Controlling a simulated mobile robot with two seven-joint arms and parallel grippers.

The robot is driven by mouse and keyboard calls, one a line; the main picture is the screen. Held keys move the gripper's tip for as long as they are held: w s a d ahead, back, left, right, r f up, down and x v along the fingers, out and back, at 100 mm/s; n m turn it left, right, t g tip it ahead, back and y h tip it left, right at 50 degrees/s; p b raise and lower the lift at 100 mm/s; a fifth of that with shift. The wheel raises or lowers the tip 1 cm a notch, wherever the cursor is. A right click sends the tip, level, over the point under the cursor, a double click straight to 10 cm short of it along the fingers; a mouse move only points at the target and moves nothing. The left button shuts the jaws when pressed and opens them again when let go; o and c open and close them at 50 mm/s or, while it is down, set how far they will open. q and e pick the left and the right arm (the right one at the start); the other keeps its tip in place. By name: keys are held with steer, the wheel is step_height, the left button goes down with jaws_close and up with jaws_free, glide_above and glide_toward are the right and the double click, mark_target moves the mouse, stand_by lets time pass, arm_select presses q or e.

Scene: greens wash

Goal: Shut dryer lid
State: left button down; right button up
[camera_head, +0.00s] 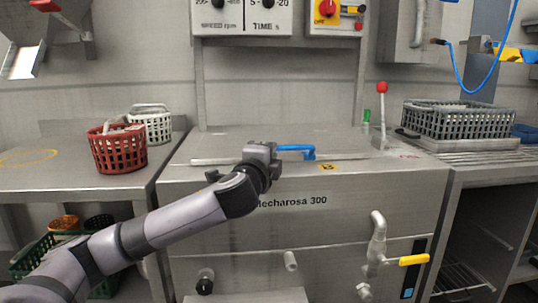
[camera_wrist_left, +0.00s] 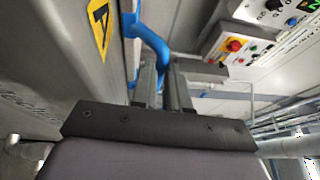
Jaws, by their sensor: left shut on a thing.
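The dryer (camera_head: 330,205), a steel machine marked "Mecharosa 300", stands in the middle of the head view. Its lid (camera_head: 270,140) looks flat across the top; I cannot tell whether a small gap is left at its edge. The blue lid handle (camera_head: 297,149) sticks out at the front edge. My left gripper (camera_head: 274,152) is at the handle's left end. In the left wrist view its fingers (camera_wrist_left: 163,85) are shut around the blue handle (camera_wrist_left: 152,40). My right gripper is in neither view.
A red basket (camera_head: 118,152) and a white basket (camera_head: 151,125) stand on the left table. A grey crate (camera_head: 458,122) stands on the right counter. A red-knobbed lever (camera_head: 382,110) rises at the lid's right. A yellow-handled tap (camera_head: 412,260) juts from the dryer front.

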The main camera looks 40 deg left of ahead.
arm_select(q)
steer(key=shift+d+f, duration=0.1)
steer(key=shift+f, duration=0.65)
steer(key=c, duration=1.1)
jaws_free()
steer(key=shift+r, duration=0.1)
steer(key=shift+s, duration=0.1)
steer(key=shift+s, duration=0.15)
steer(key=v, duration=0.6)
steer(key=shift+s+d+r+p, duration=0.1)
steer(key=shift+s+d+p, duration=0.1)
steer(key=shift+s+p, duration=0.15)
